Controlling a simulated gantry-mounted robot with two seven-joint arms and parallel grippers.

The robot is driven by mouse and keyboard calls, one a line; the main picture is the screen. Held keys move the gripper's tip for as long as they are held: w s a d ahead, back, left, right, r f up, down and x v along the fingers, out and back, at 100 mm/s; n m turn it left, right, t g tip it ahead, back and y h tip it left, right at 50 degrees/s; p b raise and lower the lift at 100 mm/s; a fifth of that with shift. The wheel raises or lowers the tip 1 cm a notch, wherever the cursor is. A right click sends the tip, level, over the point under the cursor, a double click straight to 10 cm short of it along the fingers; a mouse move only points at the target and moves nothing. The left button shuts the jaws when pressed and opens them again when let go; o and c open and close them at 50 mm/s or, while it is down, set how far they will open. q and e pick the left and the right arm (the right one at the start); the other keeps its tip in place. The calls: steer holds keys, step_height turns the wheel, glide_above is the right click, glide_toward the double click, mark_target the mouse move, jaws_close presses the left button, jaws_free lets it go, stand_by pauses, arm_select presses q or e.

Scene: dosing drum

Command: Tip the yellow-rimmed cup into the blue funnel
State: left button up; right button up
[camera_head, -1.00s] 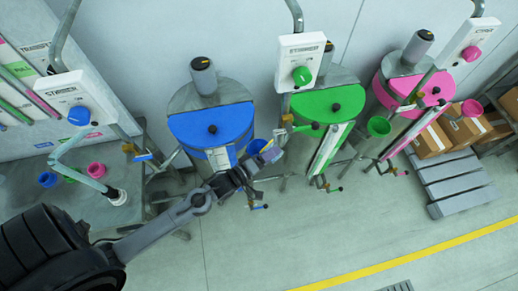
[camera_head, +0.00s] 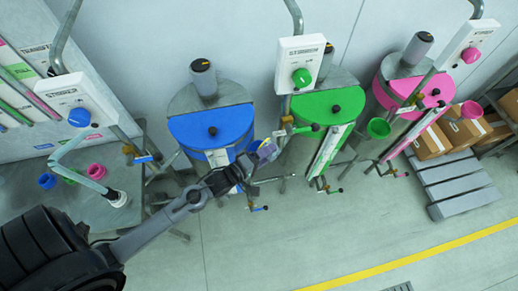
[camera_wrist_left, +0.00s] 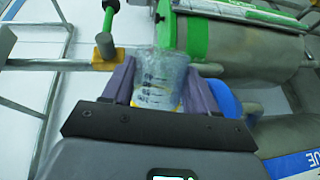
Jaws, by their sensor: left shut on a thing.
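My left gripper (camera_head: 256,158) is shut on the yellow-rimmed cup (camera_head: 267,150), at the right side of the blue drum in the head view. In the left wrist view the cup (camera_wrist_left: 160,82) is clear with dark markings and sits between the two purple-grey fingers (camera_wrist_left: 160,90). A bit of yellow shows at its end near the palm. The blue funnel (camera_head: 254,145) is just beside the cup and mostly hidden in the head view. In the left wrist view a blue part that looks like the funnel (camera_wrist_left: 224,100) shows right of the fingers. My right gripper is not in view.
The blue drum (camera_head: 212,127), green drum (camera_head: 328,104) and pink drum (camera_head: 412,88) stand in a row. A green funnel (camera_head: 378,127) is farther right. A bench (camera_head: 100,207) with coloured cups is at the left.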

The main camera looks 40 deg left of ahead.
arm_select(q)
steer(key=shift+r+n+p, duration=0.15)
steer(key=shift+n+p, duration=0.15)
steer(key=shift+p, duration=0.05)
